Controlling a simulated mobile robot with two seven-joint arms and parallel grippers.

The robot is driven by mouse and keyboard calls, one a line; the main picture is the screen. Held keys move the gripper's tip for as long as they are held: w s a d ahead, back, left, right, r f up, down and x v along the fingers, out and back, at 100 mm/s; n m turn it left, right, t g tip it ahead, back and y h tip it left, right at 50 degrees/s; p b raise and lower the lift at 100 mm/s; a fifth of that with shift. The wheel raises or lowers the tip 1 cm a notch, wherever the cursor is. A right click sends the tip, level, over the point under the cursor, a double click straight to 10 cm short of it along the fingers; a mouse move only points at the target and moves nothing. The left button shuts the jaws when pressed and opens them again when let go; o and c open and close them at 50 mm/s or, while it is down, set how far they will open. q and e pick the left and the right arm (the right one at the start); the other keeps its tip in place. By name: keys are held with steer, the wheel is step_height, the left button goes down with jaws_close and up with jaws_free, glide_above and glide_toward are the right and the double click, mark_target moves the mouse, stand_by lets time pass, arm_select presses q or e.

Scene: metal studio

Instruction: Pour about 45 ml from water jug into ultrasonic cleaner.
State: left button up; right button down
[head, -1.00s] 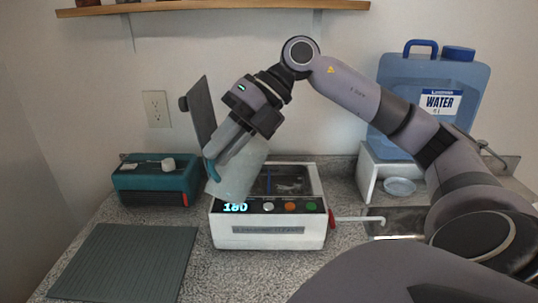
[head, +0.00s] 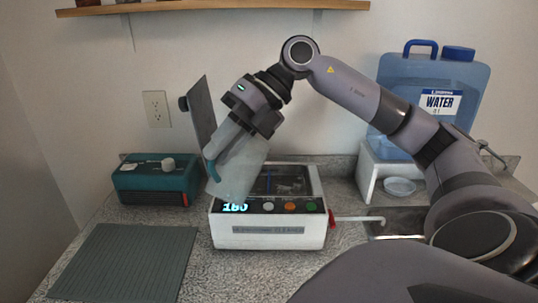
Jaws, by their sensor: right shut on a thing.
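The water jug (head: 243,160) is a translucent grey-white vessel with a teal strip on its left side. It is tilted, its lower end over the front left of the ultrasonic cleaner. My right gripper (head: 240,135) is shut on the jug from above. The ultrasonic cleaner (head: 265,236) is a white box with an open dark basin, a lit readout of 180 and coloured buttons. The jug covers the basin's left part. No stream of water can be made out, and the water levels cannot be told. My left gripper is not in view.
A dark upright panel (head: 201,110) stands behind the jug. A teal device (head: 155,184) is at left, a ribbed grey mat (head: 128,262) at front left. A blue water container (head: 425,100) stands on a white stand at right, with a small dish (head: 399,187). A red-based spout (head: 358,219) juts from the cleaner's right.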

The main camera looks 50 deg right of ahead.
steer(key=shift+s+a+f+n+h, duration=0.1)
steer(key=shift+a+f+n+h, duration=0.1)
steer(key=shift+a+h, duration=0.35)
steer(key=shift+a+f+n+h, duration=0.1)
steer(key=shift+a+n+h, duration=0.1)
steer(key=shift+a+h, duration=0.35)
steer(key=a+f+n+h+b, duration=0.1)
steer(key=a+f+h, duration=0.4)
steer(key=f+h, duration=0.1)
steer(key=shift+s+a+t+h+b, duration=0.3)
steer(key=shift+a+t+h+b, duration=0.1)
steer(key=shift+h, duration=0.3)
